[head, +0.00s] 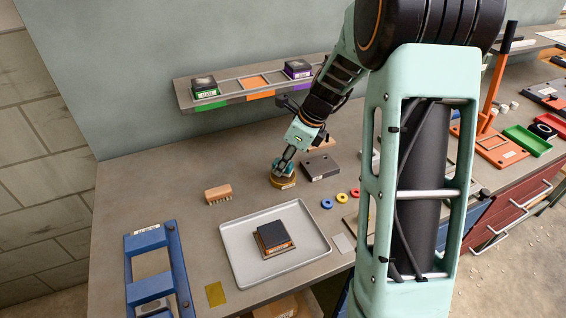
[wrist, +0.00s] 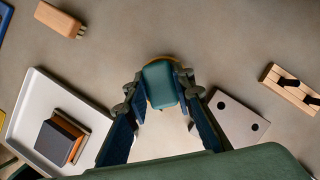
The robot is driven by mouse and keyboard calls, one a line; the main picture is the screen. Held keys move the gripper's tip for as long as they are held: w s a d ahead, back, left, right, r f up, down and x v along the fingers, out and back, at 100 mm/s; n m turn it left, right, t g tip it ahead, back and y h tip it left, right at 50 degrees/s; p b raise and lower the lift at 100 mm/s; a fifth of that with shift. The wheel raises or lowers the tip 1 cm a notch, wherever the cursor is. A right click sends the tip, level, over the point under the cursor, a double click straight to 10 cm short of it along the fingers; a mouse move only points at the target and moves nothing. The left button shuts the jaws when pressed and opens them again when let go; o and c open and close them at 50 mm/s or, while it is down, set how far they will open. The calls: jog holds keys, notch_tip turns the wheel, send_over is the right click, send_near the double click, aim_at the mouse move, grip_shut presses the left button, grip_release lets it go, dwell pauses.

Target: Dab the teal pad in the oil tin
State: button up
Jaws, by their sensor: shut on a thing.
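My gripper (head: 287,160) is shut on the teal pad (wrist: 160,84), which sits between the two fingers in the wrist view. In the head view the pad (head: 283,168) shows as a small teal patch at the fingertips. The oil tin (head: 283,183), a low round brass-coloured tin with a pale label, stands on the bench right under the pad. In the wrist view the pad covers most of the tin, and only a thin orange-brown edge shows around it. I cannot tell whether the pad touches the oil, as the inside of the tin is hidden.
A grey block with two holes (head: 320,167) stands close right of the tin. A wooden brush (head: 218,194) lies to the left. A grey tray (head: 235,241) holds a dark-topped block (head: 272,238). Blue and yellow rings lie front right. A shelf (head: 228,95) runs behind.

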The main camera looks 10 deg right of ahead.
jog(key=shift+f, duration=0.6)
dwell(1.6)
jog(key=shift+r, duration=0.1)
notch_tip(320, 180, up, 7)
jog(key=p, duration=0.6)
dwell(0.8)
jog(key=n, duration=0.1)
jog(key=s+a+f+n+g, duration=0.1)
jog(key=n, duration=0.1)
jog(key=shift+s+y, duration=0.1)
jog(key=shift+y, duration=0.3)
jog(key=s+n+g, duration=0.1)
jog(key=n, duration=0.3)
jog(key=s+f+n+g, duration=0.1)
jog(key=s+n+g, duration=0.1)
jog(key=n, duration=0.2)
jog(key=s+a+n+g+h+p, duration=0.1)
jog(key=n, duration=0.3)
jog(key=shift+s+f, duration=0.3)
jog(key=shift+f, duration=0.1)
jog(key=n, duration=0.2)
jog(key=s+n+g+h, duration=0.1)
jog(key=n, duration=0.1)
jog(key=s+d+n+h, duration=0.1)
jog(key=n, duration=0.1)
jog(key=shift+f+g, duration=0.1)
jog(key=shift+g, duration=0.2)
jog(key=n, duration=0.2)
jog(key=s+d+n+h, duration=0.1)
jog(key=shift+n, duration=0.4)
